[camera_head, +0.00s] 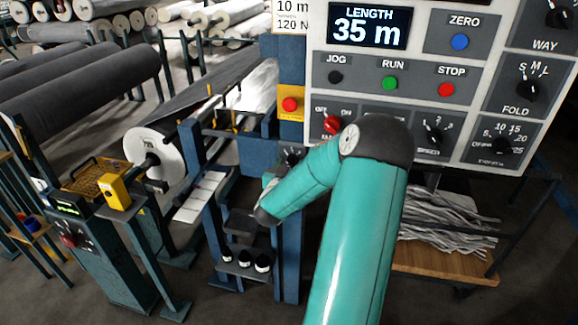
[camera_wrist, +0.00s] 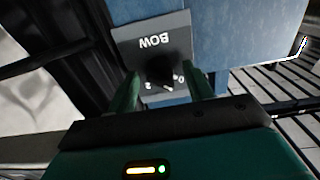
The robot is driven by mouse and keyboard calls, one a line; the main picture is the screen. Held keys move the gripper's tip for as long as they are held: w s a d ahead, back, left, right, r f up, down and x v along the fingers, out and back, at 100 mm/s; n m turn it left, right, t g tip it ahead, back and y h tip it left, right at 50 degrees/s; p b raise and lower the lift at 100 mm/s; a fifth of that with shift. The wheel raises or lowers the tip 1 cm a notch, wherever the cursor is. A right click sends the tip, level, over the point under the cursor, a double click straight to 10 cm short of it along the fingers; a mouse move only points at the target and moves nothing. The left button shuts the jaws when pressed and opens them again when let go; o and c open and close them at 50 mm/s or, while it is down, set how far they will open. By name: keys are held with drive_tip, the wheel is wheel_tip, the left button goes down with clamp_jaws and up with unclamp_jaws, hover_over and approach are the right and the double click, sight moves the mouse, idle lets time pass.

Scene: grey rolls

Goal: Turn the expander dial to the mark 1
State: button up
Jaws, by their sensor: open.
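In the wrist view a black dial (camera_wrist: 160,71) sits on a grey plate (camera_wrist: 124,41) lettered BOW, which appears upside down. A 0 shows at its right and a 2 at its lower left; I make out no 1, and I cannot tell where the pointer stands. My gripper (camera_wrist: 161,76) is open, with one dark green finger on each side of the dial. I cannot tell whether the fingers touch it. In the head view a small black dial (camera_head: 291,155) shows on the blue post just behind my teal arm, whose links mostly hide my gripper.
A large control panel (camera_head: 420,108) with buttons and several dials stands close at upper right. A red button on a yellow box (camera_head: 290,104) is on the blue post. A roll (camera_head: 155,155) lies left of the frame, and a cart of scraps (camera_head: 445,225) stands at right.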

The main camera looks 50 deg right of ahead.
drive_tip(key=shift+d, duration=0.1)
drive_tip(key=c, duration=1)
drive_tip(key=shift+o, duration=0.2)
drive_tip(key=shift+w+r+m, duration=0.1)
drive_tip(key=shift+w+m, duration=0.05)
drive_tip(key=shift+m, duration=4.15)
